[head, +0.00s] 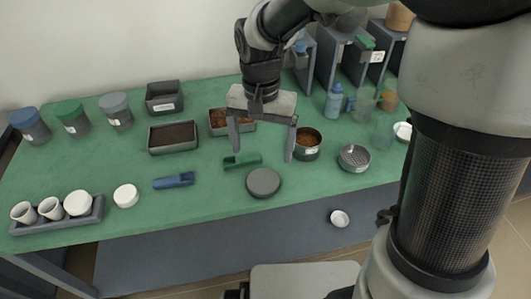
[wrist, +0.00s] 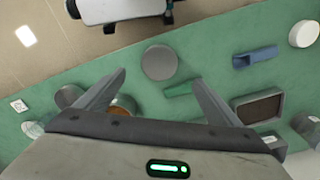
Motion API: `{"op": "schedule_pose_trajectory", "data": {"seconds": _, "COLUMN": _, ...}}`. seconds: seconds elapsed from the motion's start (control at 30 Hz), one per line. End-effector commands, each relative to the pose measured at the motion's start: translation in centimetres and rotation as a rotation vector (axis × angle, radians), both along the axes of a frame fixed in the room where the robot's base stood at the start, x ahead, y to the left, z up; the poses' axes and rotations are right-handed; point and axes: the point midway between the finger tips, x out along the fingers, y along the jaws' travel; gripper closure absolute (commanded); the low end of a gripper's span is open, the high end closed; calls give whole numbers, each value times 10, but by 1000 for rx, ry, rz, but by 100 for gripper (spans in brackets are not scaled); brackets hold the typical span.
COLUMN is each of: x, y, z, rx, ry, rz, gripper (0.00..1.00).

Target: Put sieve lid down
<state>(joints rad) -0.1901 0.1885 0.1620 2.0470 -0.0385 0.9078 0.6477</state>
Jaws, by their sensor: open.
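The sieve lid, which looks like the flat grey disc (head: 263,182), lies on the green table top near its front edge. It also shows in the wrist view (wrist: 159,62), ahead of my fingers. My gripper (head: 262,158) is open, with its two fingers spread wide and pointing down above the table behind the disc. Nothing is between the fingers, and the gripper is apart from the disc. The round sieve (head: 354,158) with a perforated bottom stands to the right of the disc, uncovered. In the wrist view my open gripper (wrist: 161,80) shows as two spread fingers.
A green scoop (head: 243,162) lies just behind the disc, and a blue scoop (head: 174,181) lies to the left. A tin with brown contents (head: 307,144) stands near the right finger. A dark tray (head: 173,138) stands behind left. Bottles and beakers (head: 334,101) stand at right.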

Motion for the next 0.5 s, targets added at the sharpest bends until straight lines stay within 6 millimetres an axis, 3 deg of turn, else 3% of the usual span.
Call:
{"op": "schedule_pose_trajectory", "data": {"seconds": 0.23, "x": -4, "y": -10, "z": 17, "rx": 1, "ry": -28, "rz": 11, "gripper": 12}}
{"op": "schedule_pose_trajectory", "data": {"seconds": 0.37, "x": -19, "y": -40, "z": 54, "rx": 1, "ry": -120, "rz": 53, "gripper": 12}}
{"op": "schedule_pose_trajectory", "data": {"seconds": 0.5, "x": -53, "y": -79, "z": 96, "rx": -11, "ry": -251, "rz": 124, "gripper": 12}}
